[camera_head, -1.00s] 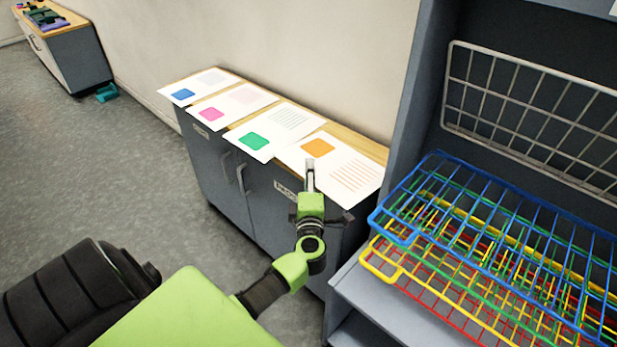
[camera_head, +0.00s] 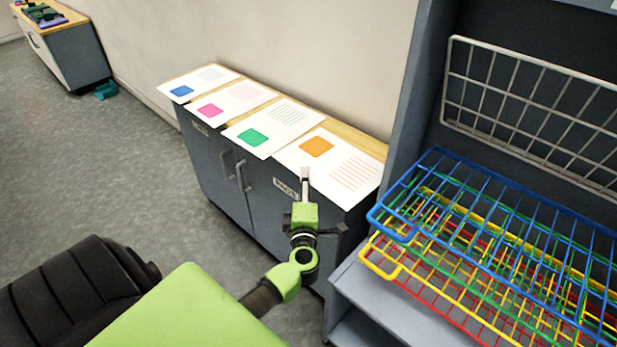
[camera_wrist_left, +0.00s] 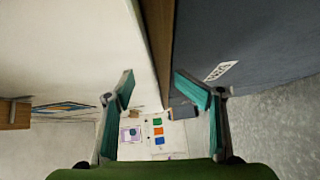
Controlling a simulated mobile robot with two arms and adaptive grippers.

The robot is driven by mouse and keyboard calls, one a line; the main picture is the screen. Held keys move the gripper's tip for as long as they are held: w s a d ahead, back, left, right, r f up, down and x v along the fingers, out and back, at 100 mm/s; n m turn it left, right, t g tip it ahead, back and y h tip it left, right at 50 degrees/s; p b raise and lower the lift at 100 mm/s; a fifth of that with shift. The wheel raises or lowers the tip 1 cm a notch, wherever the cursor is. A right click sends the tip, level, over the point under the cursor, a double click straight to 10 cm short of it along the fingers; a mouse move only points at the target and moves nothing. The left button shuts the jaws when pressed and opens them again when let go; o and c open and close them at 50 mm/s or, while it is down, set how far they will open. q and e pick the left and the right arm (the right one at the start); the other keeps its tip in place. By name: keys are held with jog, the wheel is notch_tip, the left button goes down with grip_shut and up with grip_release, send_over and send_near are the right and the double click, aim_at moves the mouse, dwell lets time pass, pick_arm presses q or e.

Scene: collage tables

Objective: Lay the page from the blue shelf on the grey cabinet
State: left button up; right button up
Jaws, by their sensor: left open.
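The grey cabinet (camera_head: 228,160) has a wooden top, and white pages lie on it in a row. The page with the orange square (camera_head: 350,170) is nearest the shelf and overhangs the front edge. Beside it lie pages with a green square (camera_head: 285,120), a pink square (camera_head: 240,97) and a blue square (camera_head: 205,80). The wire shelf with a blue top rack (camera_head: 480,200) stands at the right, and no page shows on it. My left gripper (camera_head: 305,172) is at the cabinet's front edge by the orange page. Its fingers (camera_wrist_left: 157,92) are apart and empty in the left wrist view.
Coloured wire racks, green, yellow (camera_head: 375,262) and red, sit under the blue one. A wire grid (camera_head: 530,110) is on the back panel. Another cabinet (camera_head: 75,55) stands far left with items on top.

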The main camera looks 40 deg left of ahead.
pick_arm(q)
jog(key=s+a+p, duration=0.1)
jog(key=s, duration=0.5)
jog(key=shift+s+r+p, duration=0.3)
jog(key=shift+s+r, duration=0.05)
jog(key=shift+r, duration=0.05)
jog(key=s+r+p, duration=0.1)
jog(key=p, duration=0.1)
jog(key=s+r+p, duration=0.1)
jog(key=r, duration=0.1)
jog(key=s+r+p, duration=0.1)
jog(key=r+p, duration=0.1)
jog(key=shift+a+p, duration=0.1)
jog(key=shift+p, duration=0.25)
dwell(1.1)
